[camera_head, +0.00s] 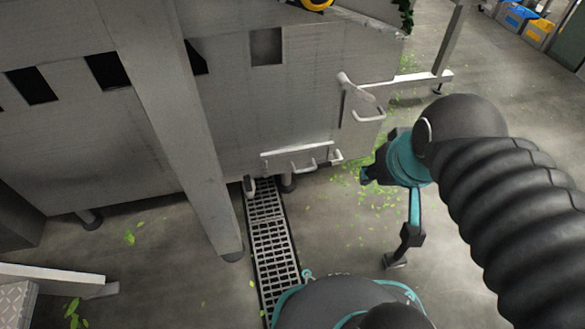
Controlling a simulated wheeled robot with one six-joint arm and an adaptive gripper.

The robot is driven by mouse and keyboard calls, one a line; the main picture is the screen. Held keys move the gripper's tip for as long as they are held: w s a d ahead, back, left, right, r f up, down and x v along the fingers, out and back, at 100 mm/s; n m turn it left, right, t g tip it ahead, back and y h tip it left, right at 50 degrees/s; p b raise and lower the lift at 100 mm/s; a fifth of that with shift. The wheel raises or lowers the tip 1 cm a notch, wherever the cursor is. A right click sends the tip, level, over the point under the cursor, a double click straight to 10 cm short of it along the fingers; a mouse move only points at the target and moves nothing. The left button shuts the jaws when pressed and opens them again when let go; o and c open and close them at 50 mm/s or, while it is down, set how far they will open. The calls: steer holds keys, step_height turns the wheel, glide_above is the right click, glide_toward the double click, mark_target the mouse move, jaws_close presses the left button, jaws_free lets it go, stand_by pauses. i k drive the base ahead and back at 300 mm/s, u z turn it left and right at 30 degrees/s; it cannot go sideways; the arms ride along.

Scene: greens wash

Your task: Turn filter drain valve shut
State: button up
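The grey filter machine's side panel (225,130) faces me. A pale lever handle (361,98) with a bent grip stands out near its right end. A lower ledge (297,148) carries a second small bent handle (318,163). Which of these is the drain valve is not clear, and neither is its setting. My gripper (380,218) is to the right of the lower handle and below the lever handle in the picture. Its fingers look spread, with nothing seen between them. It appears apart from both handles. My arm hides part of the gripper.
A floor drain grate (270,238) runs out from under the machine. A slanted grey leg (185,130) stands left of it. Green leaf scraps (375,192) litter the floor. Blue (515,15) and yellow (538,33) bins stand at the far right.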

mark_target(247, 178)
steer(key=z, duration=0.8)
steer(key=k, duration=0.9)
steer(key=u, duration=1.2)
